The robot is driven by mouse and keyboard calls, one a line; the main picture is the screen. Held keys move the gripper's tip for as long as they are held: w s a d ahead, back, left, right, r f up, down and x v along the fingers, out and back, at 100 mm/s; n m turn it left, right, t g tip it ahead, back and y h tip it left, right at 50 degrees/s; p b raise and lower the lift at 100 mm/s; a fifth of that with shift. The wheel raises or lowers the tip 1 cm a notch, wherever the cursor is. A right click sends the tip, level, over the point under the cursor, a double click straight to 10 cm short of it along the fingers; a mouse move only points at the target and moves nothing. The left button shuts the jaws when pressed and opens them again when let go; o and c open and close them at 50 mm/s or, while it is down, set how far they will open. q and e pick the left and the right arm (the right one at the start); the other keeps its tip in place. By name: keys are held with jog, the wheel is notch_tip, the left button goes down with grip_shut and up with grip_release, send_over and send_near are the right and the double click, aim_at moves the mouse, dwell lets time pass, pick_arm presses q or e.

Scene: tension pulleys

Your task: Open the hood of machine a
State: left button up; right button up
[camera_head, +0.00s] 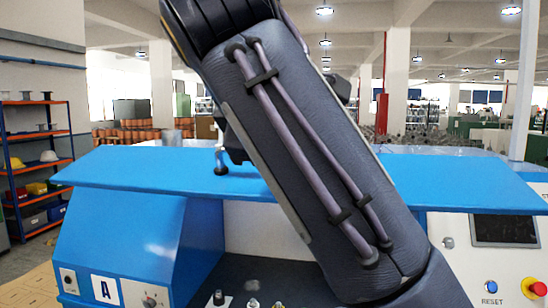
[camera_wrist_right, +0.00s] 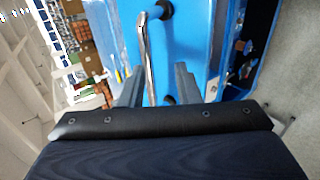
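Machine A, a blue cabinet (camera_head: 125,235) with an "A" label, stands at the left in the head view. Its wide blue hood panel (camera_head: 130,172) looks roughly flat; I cannot tell whether it is slightly raised. A metal bar handle (camera_wrist_right: 149,60) with black end mounts lies on a blue surface in the right wrist view. My right gripper (camera_wrist_right: 157,75) is open, its two fingers on either side of the handle, with visible gaps. In the head view my dark arm crosses the middle and hides much of the hood. My left gripper is not in view.
A control panel with a screen (camera_head: 505,230), a blue reset button (camera_head: 491,286) and a red emergency knob (camera_head: 534,289) is at the lower right. A shelf rack (camera_head: 38,160) with bins stands far left. Small knobs (camera_head: 252,303) sit below the hood.

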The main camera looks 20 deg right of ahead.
jog(key=shift+v, duration=1.05)
grip_shut()
